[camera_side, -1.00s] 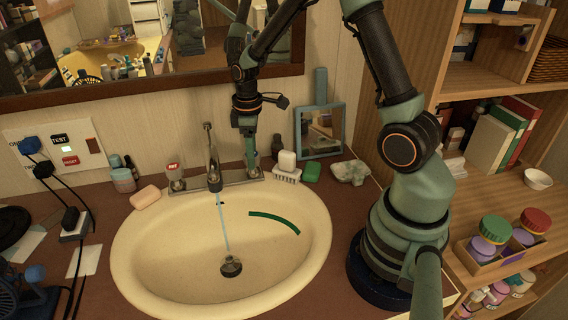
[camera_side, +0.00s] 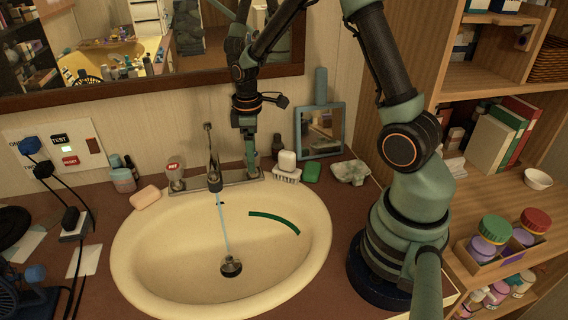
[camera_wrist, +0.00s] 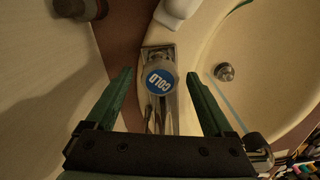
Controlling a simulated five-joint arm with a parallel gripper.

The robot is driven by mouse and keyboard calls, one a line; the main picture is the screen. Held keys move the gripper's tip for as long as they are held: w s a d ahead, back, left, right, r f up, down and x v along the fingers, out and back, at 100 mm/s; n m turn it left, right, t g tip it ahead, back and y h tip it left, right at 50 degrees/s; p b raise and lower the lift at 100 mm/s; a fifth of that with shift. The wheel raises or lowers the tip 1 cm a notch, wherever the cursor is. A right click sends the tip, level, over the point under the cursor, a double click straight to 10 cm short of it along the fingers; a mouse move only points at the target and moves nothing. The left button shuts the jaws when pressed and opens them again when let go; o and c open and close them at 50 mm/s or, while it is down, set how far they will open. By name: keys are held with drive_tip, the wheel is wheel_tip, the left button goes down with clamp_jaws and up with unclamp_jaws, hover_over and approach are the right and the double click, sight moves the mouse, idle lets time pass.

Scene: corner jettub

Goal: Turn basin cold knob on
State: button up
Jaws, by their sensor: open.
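The cold knob, with a blue COLD cap (camera_wrist: 159,81), sits between the spread fingers of my gripper (camera_wrist: 158,85) in the wrist view. In the side view my gripper (camera_side: 250,165) points down over the right end of the faucet plate and hides the cold knob. The fingers are open, with a gap on both sides of the knob. The faucet (camera_side: 213,165) stands at the middle of the plate, and a thin pale blue stream runs from it into the cream basin (camera_side: 150,255). The hot knob (camera_side: 175,178), with a red-marked cap, is at the plate's left end.
Pink soap (camera_side: 145,197) lies left. The wall (camera_side: 200,110) is close behind.

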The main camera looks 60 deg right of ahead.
wheel_tip(320, 180, up, 12)
idle(0.5)
drive_tip(key=shift+r, duration=0.15)
drive_tip(key=s+a+r+m+t, duration=0.5)
drive_tip(key=s+a, duration=0.4)
drive_tip(key=s, duration=0.2)
drive_tip(key=shift+a+r+m+t, duration=0.25)
drive_tip(key=shift+r+m, duration=0.35)
drive_tip(key=shift+m, duration=0.3)
